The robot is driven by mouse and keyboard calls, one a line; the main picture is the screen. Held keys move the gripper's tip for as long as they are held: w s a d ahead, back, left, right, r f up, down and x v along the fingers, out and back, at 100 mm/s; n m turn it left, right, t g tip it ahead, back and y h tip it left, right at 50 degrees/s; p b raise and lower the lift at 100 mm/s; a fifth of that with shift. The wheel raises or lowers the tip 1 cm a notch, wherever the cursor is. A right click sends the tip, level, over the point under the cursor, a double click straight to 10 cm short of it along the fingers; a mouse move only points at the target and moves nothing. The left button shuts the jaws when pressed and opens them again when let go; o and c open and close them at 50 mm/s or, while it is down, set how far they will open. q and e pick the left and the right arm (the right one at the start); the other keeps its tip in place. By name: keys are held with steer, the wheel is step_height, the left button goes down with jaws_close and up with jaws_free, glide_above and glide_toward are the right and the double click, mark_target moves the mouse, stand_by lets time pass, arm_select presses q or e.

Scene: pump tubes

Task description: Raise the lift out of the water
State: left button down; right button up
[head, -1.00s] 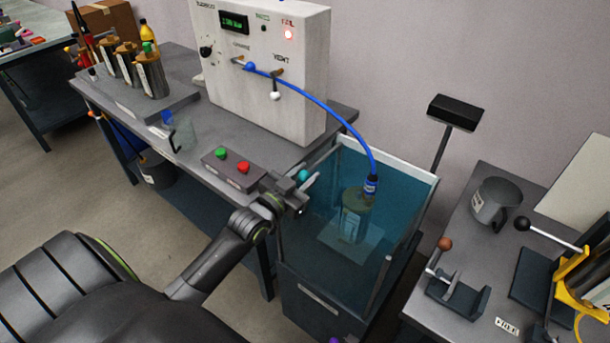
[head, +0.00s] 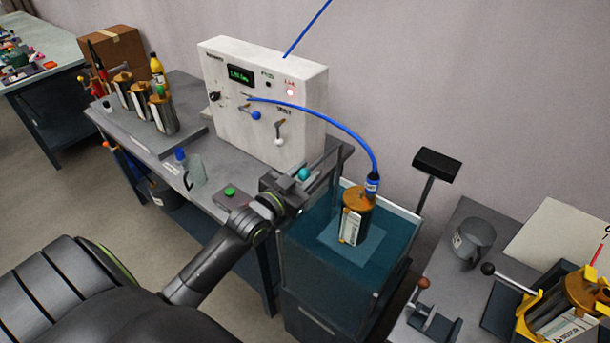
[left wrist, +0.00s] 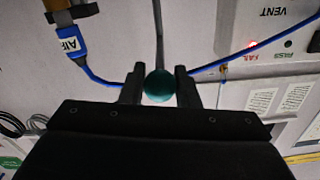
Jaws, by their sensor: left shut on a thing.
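My left gripper (head: 290,186) is shut on the teal ball knob (head: 304,174) beside the water tank (head: 300,262). In the left wrist view the teal knob (left wrist: 158,86) sits between the two fingers, with a thin rod behind it. The lift platform (head: 352,248) shows in the tank, with a brass-topped pump tube (head: 355,215) standing on it. The tube's upper part is above the tank rim. A blue hose with a blue connector (head: 372,184) is on its top. My right gripper is not in view.
A white test box (head: 262,130) with a lit red lamp stands on the bench behind the tank. A green button (head: 230,191) shows left of my gripper. A grey mug (head: 473,243) and a lever clamp (head: 432,318) are on the right table.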

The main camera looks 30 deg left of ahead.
mark_target(304, 170)
arm_select(q)
step_height(304, 170, up, 4)
steer(key=shift+f+p, duration=0.25)
steer(key=shift+p, duration=0.75)
steer(key=shift+w+d+r, duration=0.1)
steer(key=shift+r, duration=0.15)
steer(key=c, duration=1.1)
jaws_free()
steer(key=shift+f, duration=0.2)
steer(key=shift+s+f, duration=0.1)
steer(key=shift+s, duration=0.1)
